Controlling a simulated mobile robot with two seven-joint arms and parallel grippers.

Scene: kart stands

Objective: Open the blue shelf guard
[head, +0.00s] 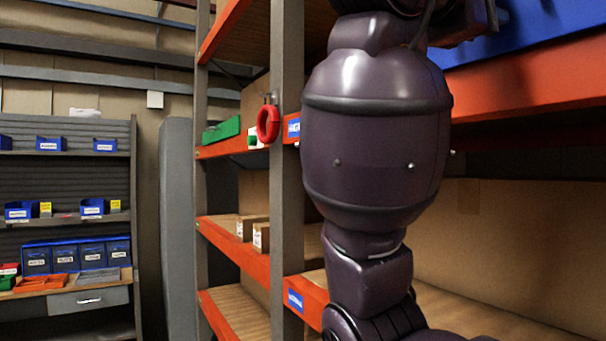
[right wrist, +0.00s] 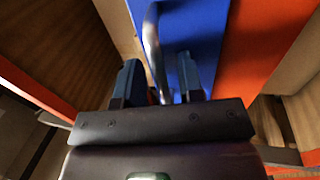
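The blue shelf guard (head: 535,28) is a flat blue panel at the top right of the head view, above an orange shelf beam. In the right wrist view the blue panel (right wrist: 205,35) fills the top middle, with a grey metal bar handle (right wrist: 152,45) in front of it. My right gripper (right wrist: 159,62) has its two dark fingers apart, with the handle between them. A gap shows between the handle and the right-hand finger. Contact with the left-hand finger is unclear. In the head view my right arm hides part of the guard. My left gripper is not in view.
An orange-beamed rack with a grey upright (head: 287,130) stands close beside my right arm. A red ring (head: 268,123) hangs on the rack. A grey shelf unit with blue bins (head: 92,255) stands far left. Open floor is hardly visible.

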